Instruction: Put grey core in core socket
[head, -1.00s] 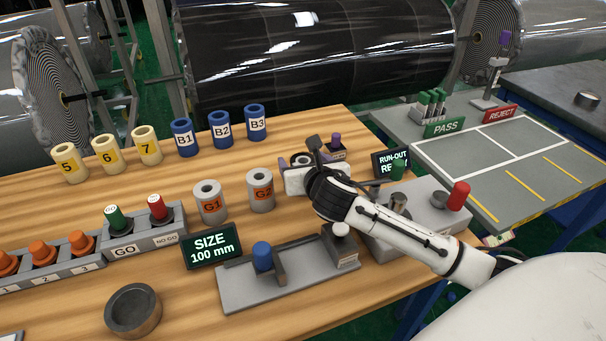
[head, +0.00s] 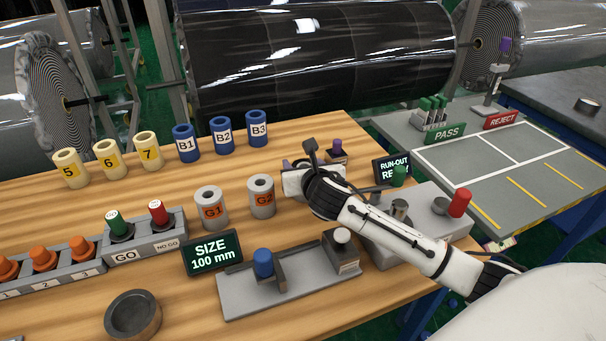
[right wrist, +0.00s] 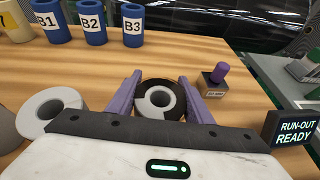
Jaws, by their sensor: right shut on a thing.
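My right gripper (right wrist: 160,98) has its purple fingers shut on a pale grey core (right wrist: 145,103), seen from above with its hole showing. A dark ring (right wrist: 180,88), likely the core socket, shows around and behind that core. I cannot tell whether the core is inside it or above it. In the head view the right gripper (head: 288,168) is behind core G2, and its white body hides the held core and the ring. Grey cores G1 (head: 211,210) and G2 (head: 261,198) stand upright on the table. My left gripper is not in view.
Blue cores (head: 222,134) and yellow cores (head: 107,153) stand at the back. A purple-topped block (head: 337,150) is just right of the gripper. The run-out display (head: 391,168) and its grey fixture (head: 432,222) stand farther right. A dark round dish (head: 133,316) sits in front.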

